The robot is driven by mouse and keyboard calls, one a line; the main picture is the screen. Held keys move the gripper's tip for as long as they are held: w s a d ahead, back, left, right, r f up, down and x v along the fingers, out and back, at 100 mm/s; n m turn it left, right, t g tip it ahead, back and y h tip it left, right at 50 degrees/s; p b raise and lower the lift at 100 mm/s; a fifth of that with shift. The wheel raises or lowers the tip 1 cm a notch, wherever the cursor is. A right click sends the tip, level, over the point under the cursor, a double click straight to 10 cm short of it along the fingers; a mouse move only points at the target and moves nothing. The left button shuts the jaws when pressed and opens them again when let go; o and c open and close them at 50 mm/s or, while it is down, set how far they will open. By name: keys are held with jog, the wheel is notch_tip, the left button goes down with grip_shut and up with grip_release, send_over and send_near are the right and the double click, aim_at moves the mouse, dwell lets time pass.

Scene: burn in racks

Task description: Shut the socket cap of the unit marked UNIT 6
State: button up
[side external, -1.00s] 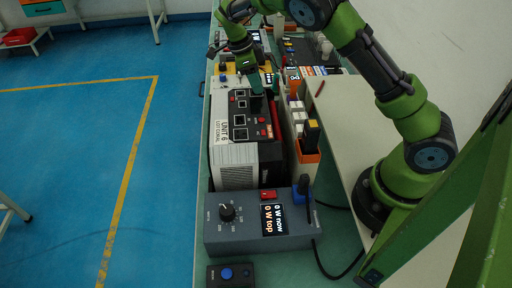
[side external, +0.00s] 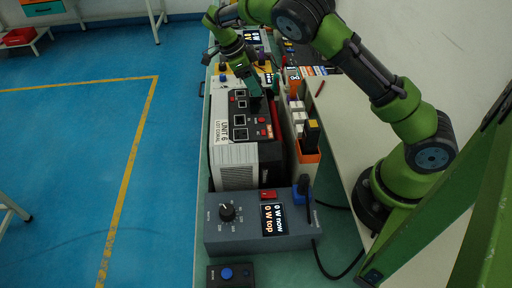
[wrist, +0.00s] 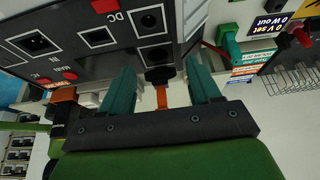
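The unit marked UNIT 6 (side external: 235,155) is a grey and black box on the bench, with sockets and red buttons on its dark upper panel. In the wrist view, the unit's panel (wrist: 95,60) fills the upper left, with a three-pin inlet and round sockets. A dark cap (wrist: 160,75) with an orange strap (wrist: 161,98) shows just below the lower round socket (wrist: 153,55); that socket's opening is visible. My gripper (wrist: 158,68) is open, its teal fingers apart on either side of the cap. In the side view, my gripper (side external: 254,92) is at the panel's far part; contact cannot be told.
A blue-grey power box (side external: 235,235) with a dial and display stands in front of the unit. An orange holder (side external: 308,158) with a dark and yellow item stands to its right. More equipment crowds the bench behind.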

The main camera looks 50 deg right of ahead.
jog(key=v, duration=1.6)
jog(key=shift+r, duration=0.4)
jog(key=shift+a, duration=0.1)
